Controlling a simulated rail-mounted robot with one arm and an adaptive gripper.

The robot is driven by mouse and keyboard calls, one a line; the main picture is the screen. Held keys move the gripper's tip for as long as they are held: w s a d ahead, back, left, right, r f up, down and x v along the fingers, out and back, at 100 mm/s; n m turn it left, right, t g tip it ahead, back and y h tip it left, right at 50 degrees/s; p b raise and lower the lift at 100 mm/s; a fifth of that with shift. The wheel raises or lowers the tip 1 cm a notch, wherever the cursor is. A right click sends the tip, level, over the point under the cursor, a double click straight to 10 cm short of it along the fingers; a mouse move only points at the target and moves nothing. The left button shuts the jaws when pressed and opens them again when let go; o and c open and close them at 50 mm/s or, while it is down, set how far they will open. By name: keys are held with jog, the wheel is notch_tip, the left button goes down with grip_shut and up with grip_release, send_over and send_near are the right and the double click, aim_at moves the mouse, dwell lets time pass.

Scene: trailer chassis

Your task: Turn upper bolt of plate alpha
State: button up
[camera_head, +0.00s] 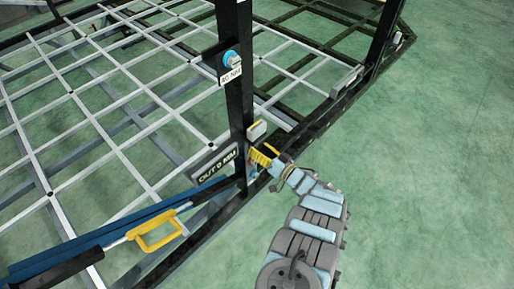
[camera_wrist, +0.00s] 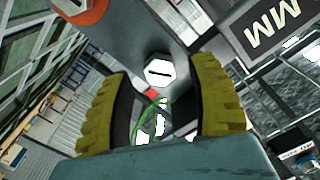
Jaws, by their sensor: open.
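My gripper (camera_head: 263,157) is low on the dark upright post (camera_head: 238,100), near its foot. In the wrist view, its two yellow ribbed fingers (camera_wrist: 160,88) are spread apart with nothing held between them. A white hexagonal head (camera_wrist: 158,72) with a dark dash shows between and beyond the fingertips, on the grey post face. I cannot tell whether the fingers touch it. A blue bolt (camera_head: 230,58) sits higher on the post, above a "40 NM" label (camera_head: 230,76). Which bolt belongs to plate alpha is not readable.
A sign reading "OUT 0 MM" (camera_head: 218,163) is left of the post's foot; its "MM" end (camera_wrist: 272,30) shows in the wrist view. A yellow handle (camera_head: 155,232) is on the blue rail. A grey lattice frame spreads behind. Green floor at right is clear.

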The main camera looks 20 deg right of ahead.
jog(key=v, duration=1.1)
jog(key=shift+r, duration=0.1)
